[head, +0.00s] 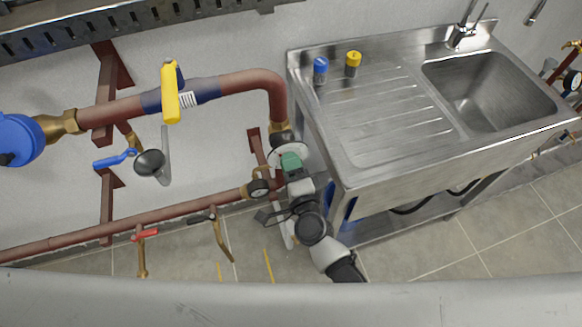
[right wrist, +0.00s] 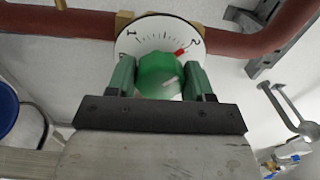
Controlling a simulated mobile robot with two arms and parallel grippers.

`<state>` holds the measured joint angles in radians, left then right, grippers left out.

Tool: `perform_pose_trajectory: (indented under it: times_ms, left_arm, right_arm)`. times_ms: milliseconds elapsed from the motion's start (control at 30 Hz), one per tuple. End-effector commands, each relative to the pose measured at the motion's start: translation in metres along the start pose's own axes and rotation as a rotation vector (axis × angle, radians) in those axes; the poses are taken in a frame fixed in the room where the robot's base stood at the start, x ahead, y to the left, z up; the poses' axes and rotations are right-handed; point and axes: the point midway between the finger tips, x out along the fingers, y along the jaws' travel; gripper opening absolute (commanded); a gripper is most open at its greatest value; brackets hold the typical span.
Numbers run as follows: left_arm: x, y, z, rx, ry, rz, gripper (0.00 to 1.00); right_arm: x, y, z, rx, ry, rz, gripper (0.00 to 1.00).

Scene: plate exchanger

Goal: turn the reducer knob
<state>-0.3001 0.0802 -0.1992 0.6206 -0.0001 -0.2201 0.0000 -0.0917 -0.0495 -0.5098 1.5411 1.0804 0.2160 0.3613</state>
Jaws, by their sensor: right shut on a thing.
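The reducer knob (right wrist: 160,76) is green and round, in front of a white dial plate (right wrist: 140,36) with black scale marks and numerals. A red pointer (right wrist: 180,53) shows at the upper right of the knob, near the numeral 2. My right gripper (right wrist: 161,82) has one green finger on each side of the knob and is shut on it. In the head view my right gripper (head: 291,163) is at the dial plate (head: 288,151), below the bend of the red pipe, and hides most of the knob. My left gripper is not in view.
A red pipe (head: 240,83) with a yellow-handled valve (head: 170,95) runs left of the knob. A steel sink unit (head: 385,115) stands just right, holding blue and yellow-topped items. The tiled floor is clear at lower right.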

Motion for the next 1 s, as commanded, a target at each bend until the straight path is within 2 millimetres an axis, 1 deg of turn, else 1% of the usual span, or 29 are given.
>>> perform_pose_trajectory:
  times_ms: [233,633,667,800,1000]
  left_arm:
    - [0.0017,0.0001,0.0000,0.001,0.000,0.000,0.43]
    - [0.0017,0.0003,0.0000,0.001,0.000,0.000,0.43]
    - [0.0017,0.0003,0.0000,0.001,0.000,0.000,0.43]
    - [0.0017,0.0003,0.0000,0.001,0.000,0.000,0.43]
    - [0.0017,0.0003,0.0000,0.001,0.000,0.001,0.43]
  right_arm:
    - [-0.0006,0.0012,0.0002,0.047,-0.001,0.003,0.28]
    - [-0.0007,0.0012,0.0002,0.050,-0.001,0.003,0.28]
    - [-0.0007,0.0012,0.0002,0.050,-0.001,0.003,0.55]
    - [-0.0006,0.0009,0.0001,0.050,-0.001,0.002,0.76]
    - [-0.0003,0.0003,0.0000,0.050,0.000,0.001,0.77]
